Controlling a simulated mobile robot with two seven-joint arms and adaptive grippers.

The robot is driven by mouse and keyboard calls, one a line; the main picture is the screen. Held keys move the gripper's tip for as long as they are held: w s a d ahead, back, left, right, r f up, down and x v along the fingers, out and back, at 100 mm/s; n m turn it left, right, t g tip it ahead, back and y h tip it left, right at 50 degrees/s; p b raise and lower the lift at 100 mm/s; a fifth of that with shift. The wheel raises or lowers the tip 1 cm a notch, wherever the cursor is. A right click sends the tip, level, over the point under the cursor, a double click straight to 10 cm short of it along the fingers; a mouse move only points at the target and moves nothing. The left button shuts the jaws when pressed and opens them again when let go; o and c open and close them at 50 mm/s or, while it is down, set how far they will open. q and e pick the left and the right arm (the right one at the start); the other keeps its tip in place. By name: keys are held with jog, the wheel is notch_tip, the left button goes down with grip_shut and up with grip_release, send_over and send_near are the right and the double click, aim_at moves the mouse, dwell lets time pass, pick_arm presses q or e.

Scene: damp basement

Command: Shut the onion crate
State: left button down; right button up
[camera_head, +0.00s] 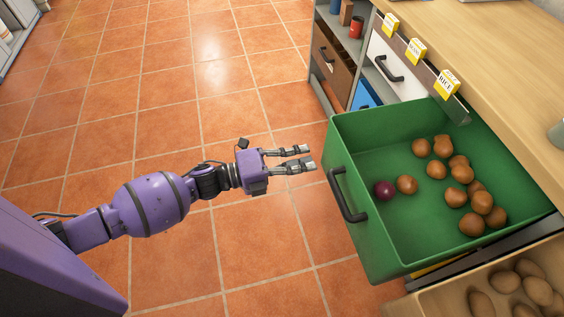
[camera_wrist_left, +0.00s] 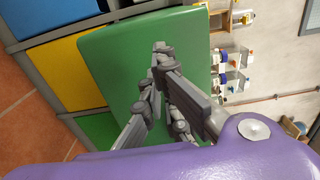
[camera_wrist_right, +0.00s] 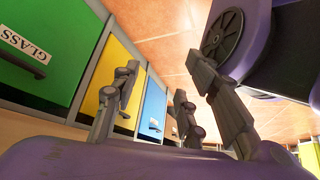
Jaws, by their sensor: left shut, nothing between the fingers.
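The onion crate (camera_head: 385,240) is a green drawer pulled out from under the counter at the right of the head view. It holds several brown onions and one dark purple one. Its dark handle (camera_head: 345,195) is on the left-facing front. My left gripper (camera_head: 306,158) is shut and empty, just left of that front and apart from the handle. In the left wrist view the green front (camera_wrist_left: 115,70) lies beyond the fingers; the handle is not visible there. My right gripper (camera_wrist_right: 155,85) shows only in its own wrist view, open, with nothing between its fingers.
A wooden crate with brown potatoes (camera_head: 500,280) stands out below, at the bottom right. The wooden counter (camera_head: 500,50) overhangs the rear of the green crate. White (camera_head: 385,65) and brown (camera_head: 332,60) drawers are farther back. Tiled floor (camera_head: 235,115) is clear to the left.

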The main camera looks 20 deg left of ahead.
aim_at(332, 154)
pick_arm(q)
jog(key=shift+x, duration=2.4)
